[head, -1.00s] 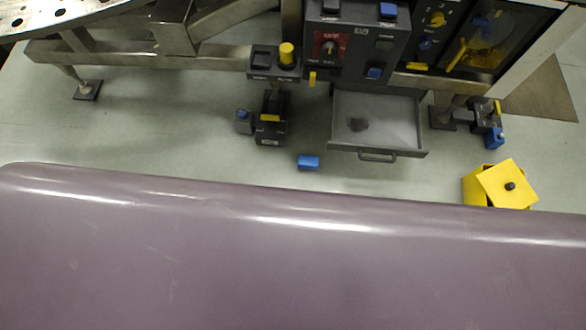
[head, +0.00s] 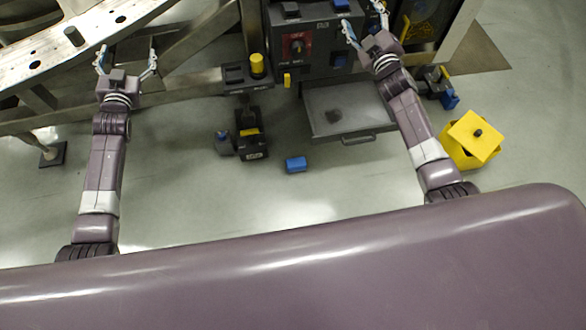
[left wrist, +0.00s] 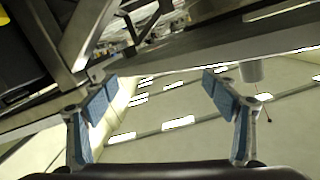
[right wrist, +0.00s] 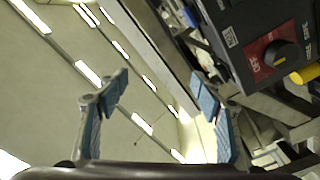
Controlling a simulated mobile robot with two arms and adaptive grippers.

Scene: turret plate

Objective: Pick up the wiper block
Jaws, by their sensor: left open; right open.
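A small blue block (head: 296,165) lies on the grey floor in the head view, in front of the open drawer; it looks like the wiper block, though I cannot be certain. Nothing touches it. My left gripper (head: 127,62) is open and empty, raised at the upper left beside the metal frame. My right gripper (head: 364,22) is open and empty, raised near the control box at the top. Both are well away from the blue block. The left wrist view shows open fingers (left wrist: 160,92), and so does the right wrist view (right wrist: 160,88). Neither wrist view shows the block on the floor.
The control box (head: 302,62) with a red dial stands above the grey open drawer (head: 360,122), which holds a dark patch. A yellow bin (head: 462,152) with a tilted lid stands at right. A round perforated plate (head: 105,32) is upper left. Floor around the blue block is clear.

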